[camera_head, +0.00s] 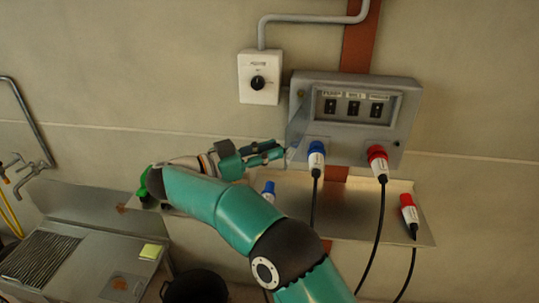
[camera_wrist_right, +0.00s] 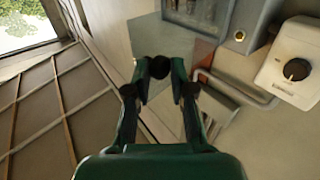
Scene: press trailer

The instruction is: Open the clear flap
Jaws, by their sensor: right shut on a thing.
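The grey switch box (camera_head: 409,95) is on the wall, with a row of dark switches (camera_head: 354,107) behind its front window. The clear flap (camera_head: 297,128) shows faintly at the box's left side, standing out from the front. In the right wrist view the flap (camera_wrist_right: 188,45) is a see-through pane reaching from the box toward my fingers. My right gripper (camera_head: 281,153) is at the flap's outer edge, left of and below the window. In the wrist view the right gripper (camera_wrist_right: 162,72) is shut on that edge. My left gripper is out of view.
A blue plug (camera_head: 316,156) and a red plug (camera_head: 378,161) hang with cables under the box. Another red plug (camera_head: 409,212) and a blue plug (camera_head: 268,190) are at the metal shelf (camera_head: 345,208). A white knob switch (camera_head: 260,77) is at upper left.

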